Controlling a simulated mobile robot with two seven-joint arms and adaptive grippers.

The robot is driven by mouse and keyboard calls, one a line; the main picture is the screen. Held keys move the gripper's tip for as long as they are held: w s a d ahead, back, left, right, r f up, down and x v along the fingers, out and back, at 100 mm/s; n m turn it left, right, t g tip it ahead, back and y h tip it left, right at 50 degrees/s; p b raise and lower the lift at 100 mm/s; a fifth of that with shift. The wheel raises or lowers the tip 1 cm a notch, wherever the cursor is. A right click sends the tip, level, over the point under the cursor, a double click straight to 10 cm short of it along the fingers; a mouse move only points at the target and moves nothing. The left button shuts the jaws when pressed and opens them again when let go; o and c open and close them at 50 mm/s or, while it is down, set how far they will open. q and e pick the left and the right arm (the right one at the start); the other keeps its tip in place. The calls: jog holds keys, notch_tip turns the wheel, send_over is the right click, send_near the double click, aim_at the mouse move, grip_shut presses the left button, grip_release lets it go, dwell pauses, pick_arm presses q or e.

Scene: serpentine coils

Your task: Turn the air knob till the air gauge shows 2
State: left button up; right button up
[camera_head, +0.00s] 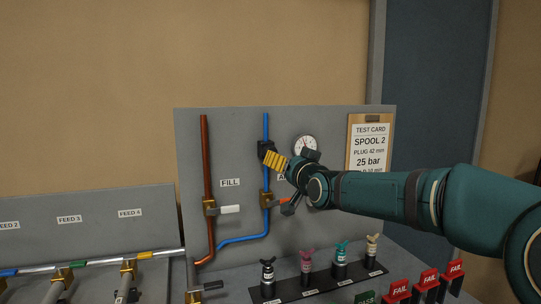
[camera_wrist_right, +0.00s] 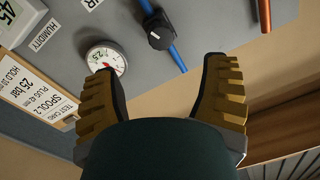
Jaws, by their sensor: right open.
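The air gauge (camera_head: 306,145) is a round white dial on the grey panel, left of the test card. It also shows in the right wrist view (camera_wrist_right: 105,58), but its needle reading is too small to tell. The black air knob (camera_wrist_right: 158,36) sits on the blue pipe, near the AIR label (camera_wrist_right: 91,3). In the head view the knob (camera_head: 265,147) is partly behind a yellow finger pad. My right gripper (camera_head: 291,158) is open in front of the panel. In the wrist view its fingers (camera_wrist_right: 163,88) are spread, with the knob beyond the gap, apart from them. My left gripper is not in view.
A copper FILL pipe (camera_head: 206,155) with a white-handled valve (camera_head: 229,209) stands left of the blue pipe (camera_head: 266,178). The test card (camera_head: 370,145) hangs at right. Several coloured plugs (camera_head: 307,262) and red FAIL tags (camera_head: 427,279) stand below.

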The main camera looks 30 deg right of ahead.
jog(key=w, duration=0.3)
jog(key=w+d, duration=0.1)
jog(key=w, duration=0.3)
jog(key=w+d, duration=0.1)
jog(key=w, duration=0.3)
jog(key=shift+d, duration=0.1)
jog(key=shift+c, duration=0.2)
jog(key=c, duration=1.2)
